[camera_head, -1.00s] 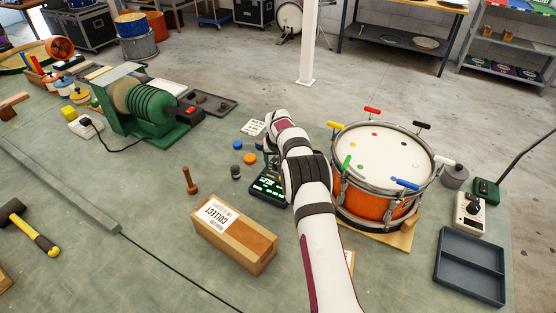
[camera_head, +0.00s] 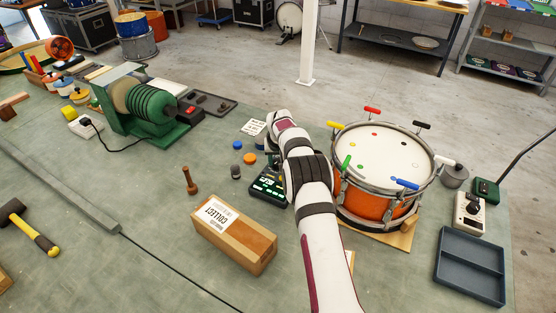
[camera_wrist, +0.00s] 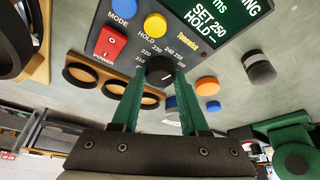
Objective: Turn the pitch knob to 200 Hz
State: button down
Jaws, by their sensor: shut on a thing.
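The pitch knob (camera_wrist: 160,70) is a small black round knob on a dark panel in the wrist view, with a printed scale whose legible numbers include 220, 230, 240 and 250. The green display (camera_wrist: 215,22) reads "SET 250" and "HOLD --". My gripper (camera_wrist: 160,78) has green fingers, one on each side of the knob, shut on it. The knob's pointer is too small to read surely. In the head view the tuner box (camera_head: 268,186) stands left of the drum; my arm hides part of it and the knob.
A blue MODE button (camera_wrist: 124,8), a yellow HOLD button (camera_wrist: 155,25) and a red power switch (camera_wrist: 110,43) sit near the knob. The orange drum (camera_head: 365,205) stands close right of my arm. A cardboard-coloured box (camera_head: 234,238) lies in front of the tuner.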

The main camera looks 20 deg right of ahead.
jog(key=n, duration=0.2)
jog(key=n+y, duration=0.1)
jog(key=n, duration=0.1)
jog(key=shift+d+y, duration=0.15)
jog(key=shift+y, duration=0.15)
jog(key=n, duration=0.2)
jog(key=n+y, duration=0.1)
jog(key=n, duration=0.1)
jog(key=shift+w+d+y, duration=0.1)
jog(key=shift+d+y, duration=0.05)
jog(key=shift+y, duration=0.15)
jog(key=shift+n, duration=0.4)
jog(key=shift+g, duration=0.3)
dwell(0.5)
jog(key=shift+c, duration=2.1)
grip_release()
jog(key=shift+r, duration=0.1)
jog(key=v, duration=1.5)
jog(key=shift+s+d+r, duration=0.2)
jog(key=shift+r, duration=0.05)
